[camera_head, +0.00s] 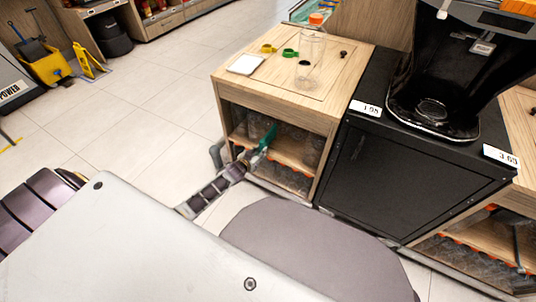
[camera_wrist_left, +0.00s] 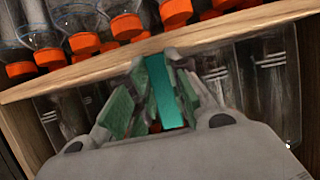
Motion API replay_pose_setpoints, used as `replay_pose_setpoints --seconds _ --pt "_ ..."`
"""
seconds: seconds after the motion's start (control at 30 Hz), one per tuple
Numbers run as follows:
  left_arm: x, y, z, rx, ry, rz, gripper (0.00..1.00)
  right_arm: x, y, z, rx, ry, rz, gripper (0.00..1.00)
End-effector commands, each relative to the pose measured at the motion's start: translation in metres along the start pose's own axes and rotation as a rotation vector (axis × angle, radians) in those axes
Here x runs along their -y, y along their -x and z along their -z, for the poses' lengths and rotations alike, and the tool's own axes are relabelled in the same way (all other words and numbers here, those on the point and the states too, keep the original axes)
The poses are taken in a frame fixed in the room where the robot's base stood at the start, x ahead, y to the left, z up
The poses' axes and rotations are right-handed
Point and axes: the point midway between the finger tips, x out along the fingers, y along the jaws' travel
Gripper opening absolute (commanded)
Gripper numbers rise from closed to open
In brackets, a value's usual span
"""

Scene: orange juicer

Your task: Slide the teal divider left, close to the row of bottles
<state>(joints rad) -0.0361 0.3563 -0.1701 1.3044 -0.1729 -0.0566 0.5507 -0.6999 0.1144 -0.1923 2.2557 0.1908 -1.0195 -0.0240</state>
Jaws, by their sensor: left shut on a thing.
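The teal divider (camera_head: 269,135) stands in the open shelf of the wooden cabinet. In the left wrist view the divider (camera_wrist_left: 162,88) is a flat teal strip between the two fingers. My left gripper (camera_head: 258,153) reaches into the shelf opening and is shut on the divider; its fingers with green pads (camera_wrist_left: 158,95) also show in the left wrist view. Clear bottles (camera_head: 298,145) are in the shelf beside the divider, partly hidden in shadow. In the left wrist view, clear bottles with orange caps (camera_wrist_left: 82,43) form a row. My right gripper is not in view.
The shelf board (camera_wrist_left: 250,22) runs close across my left fingers. On the cabinet top (camera_head: 235,84) are a clear bottle with an orange cap (camera_head: 311,50), yellow and green rings and a white card. A black juicer unit (camera_head: 410,170) stands to the right.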

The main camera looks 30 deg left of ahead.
Motion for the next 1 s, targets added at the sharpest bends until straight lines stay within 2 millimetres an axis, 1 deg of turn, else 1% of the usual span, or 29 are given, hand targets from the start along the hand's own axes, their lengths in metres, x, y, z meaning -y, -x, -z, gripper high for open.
replay_pose_setpoints --seconds 0.03,0.2,0.6,0.63,0.8,1.0 --pt "0.006 0.001 0.001 0.0 -0.002 0.0 0.0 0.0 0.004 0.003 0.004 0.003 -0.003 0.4" --pt "0.017 0.0 0.001 0.0 -0.001 0.0 0.0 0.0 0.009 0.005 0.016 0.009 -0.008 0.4" --pt "0.018 0.0 0.0 -0.001 0.0 0.0 0.0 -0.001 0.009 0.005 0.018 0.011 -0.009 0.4" --pt "0.018 0.0 0.0 -0.001 0.0 0.0 0.21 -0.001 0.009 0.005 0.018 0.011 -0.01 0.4" --pt "0.018 0.0 0.0 -0.001 0.0 0.0 0.42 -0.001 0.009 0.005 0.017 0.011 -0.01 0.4" --pt "0.018 0.0 0.0 0.0 0.0 0.0 0.42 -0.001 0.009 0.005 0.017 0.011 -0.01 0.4"
